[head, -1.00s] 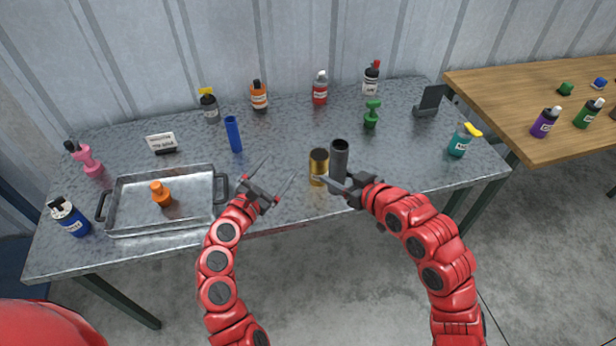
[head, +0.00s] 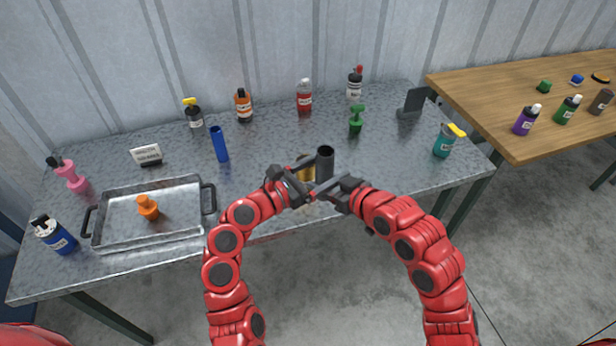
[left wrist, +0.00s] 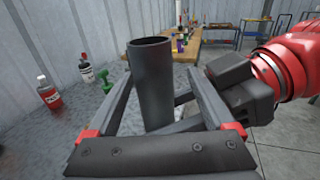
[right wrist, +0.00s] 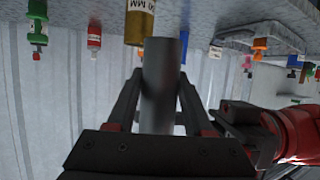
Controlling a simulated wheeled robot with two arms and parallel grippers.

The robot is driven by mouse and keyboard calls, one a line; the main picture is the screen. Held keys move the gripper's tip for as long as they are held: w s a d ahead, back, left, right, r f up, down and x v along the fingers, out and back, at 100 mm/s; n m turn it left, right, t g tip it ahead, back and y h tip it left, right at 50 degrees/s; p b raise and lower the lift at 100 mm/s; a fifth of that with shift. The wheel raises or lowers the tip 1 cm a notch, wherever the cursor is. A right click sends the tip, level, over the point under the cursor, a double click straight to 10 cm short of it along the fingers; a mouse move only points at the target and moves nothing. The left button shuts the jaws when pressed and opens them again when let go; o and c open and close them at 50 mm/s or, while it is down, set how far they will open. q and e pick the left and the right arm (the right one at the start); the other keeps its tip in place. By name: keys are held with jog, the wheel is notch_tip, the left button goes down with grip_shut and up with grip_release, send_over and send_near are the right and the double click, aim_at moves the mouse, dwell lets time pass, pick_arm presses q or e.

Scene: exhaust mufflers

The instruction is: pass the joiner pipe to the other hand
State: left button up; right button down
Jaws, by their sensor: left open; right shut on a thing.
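The joiner pipe, a dark grey open tube (head: 325,164), stands upright in my right gripper (head: 330,186) above the table's front edge. In the right wrist view the pipe (right wrist: 160,85) sits between the shut fingers. My left gripper (head: 305,190) is open and has come up against the right gripper. In the left wrist view its fingers lie on either side of the pipe (left wrist: 152,85), with gaps visible. The pipe's lower end is hidden by the grippers in the head view.
A gold can (head: 304,166) stands just behind the grippers, partly hidden. A metal tray (head: 178,233) with an orange part (head: 148,207) is at the left. A blue tube (head: 219,145), a green part (head: 356,120) and several bottles stand farther back.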

pick_arm(q)
jog(key=x, duration=0.3)
jog(key=shift+w+d, duration=0.1)
jog(key=shift+w, duration=0.05)
